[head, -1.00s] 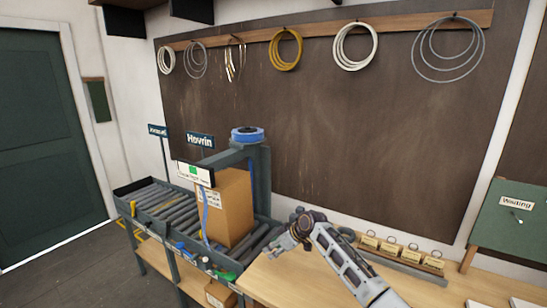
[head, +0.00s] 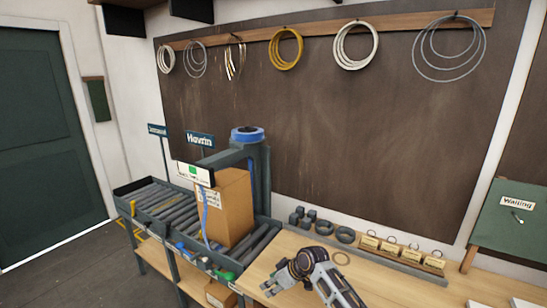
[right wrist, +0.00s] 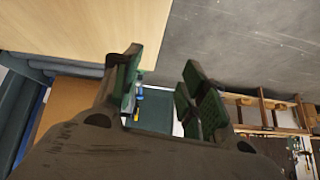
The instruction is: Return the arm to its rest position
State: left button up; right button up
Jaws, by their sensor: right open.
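My right arm comes in from the bottom of the head view, and its gripper (head: 270,287) hangs over the wooden bench (head: 375,285) near its left front part. In the right wrist view the two fingers of the right gripper (right wrist: 165,88) stand apart with nothing between them. The floor and lower shelving show past the fingers. My left gripper is in neither view.
Left of the bench is a roller conveyor (head: 165,207) with a cardboard box (head: 232,205) under a grey post frame (head: 262,185). Dark blocks and rings (head: 318,226) and a rack of labelled tags (head: 400,255) line the bench's back. Wire coils (head: 286,48) hang above.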

jog(key=s+d+f+m+h, duration=0.1)
jog(key=s+d+f+m, duration=0.1)
jog(key=s+d, duration=0.35)
jog(key=s+d+f+m+h, duration=0.1)
jog(key=s+d+f, duration=0.1)
jog(key=s, duration=0.7)
jog(key=s+d+r+m+h, duration=0.2)
jog(key=s+d+m, duration=0.1)
jog(key=s+d, duration=0.55)
jog(key=s+d+r+m+h, duration=0.2)
jog(key=s+d+m, duration=0.1)
jog(key=s+d, duration=0.55)
jog(key=s+a+f+g+b, duration=0.1)
jog(key=s+f+b, duration=0.15)
jog(key=f, duration=1.65)
jog(key=s+a+f+b, duration=0.1)
jog(key=f+b, duration=0.2)
jog(key=f, duration=1.7)
jog(key=s+d+f+b, duration=0.2)
jog(key=s+f, duration=0.9)
jog(key=f, duration=0.1)
jog(key=s+d+f+g+b, duration=0.1)
jog(key=s+d+f+b, duration=0.1)
jog(key=s+f, duration=0.9)
jog(key=shift+d+f+n+h, duration=0.15)
jog(key=shift+f+n+h, duration=0.2)
jog(key=shift+f, duration=0.25)
jog(key=shift+s, duration=0.1)
